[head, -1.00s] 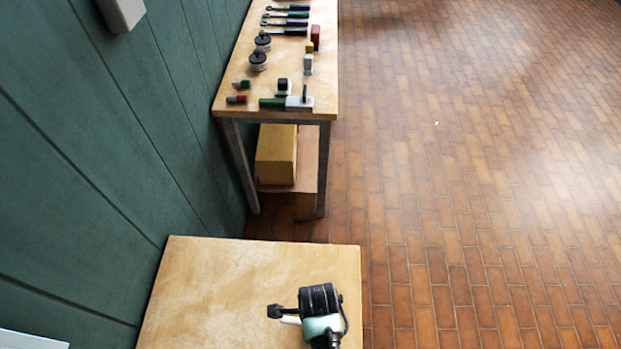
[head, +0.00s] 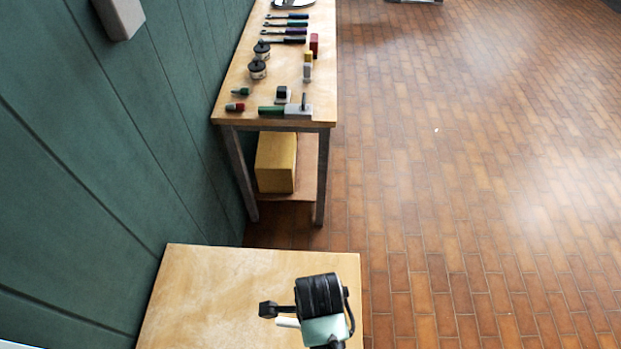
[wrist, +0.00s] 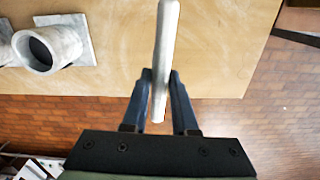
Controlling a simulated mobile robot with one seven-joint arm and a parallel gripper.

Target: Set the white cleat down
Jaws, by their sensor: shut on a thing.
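The white cleat is a slim pale bar (wrist: 165,45) that stands out lengthwise between my fingers in the wrist view. My gripper (wrist: 160,88) is shut on it near its lower end, one dark finger on each side. In the head view a short white end of the cleat (head: 287,322) shows beside my gripper, over the near wooden table (head: 210,290). The rest of it is hidden there by my wrist. I cannot tell whether the cleat touches the table top.
A pale round flange or socket on a square plate (wrist: 50,48) is at the upper left in the wrist view. A farther bench (head: 245,108) carries several tools and parts, with a yellow box (head: 276,163) below. The near table's left part is bare. Open brick floor (head: 470,180) lies right.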

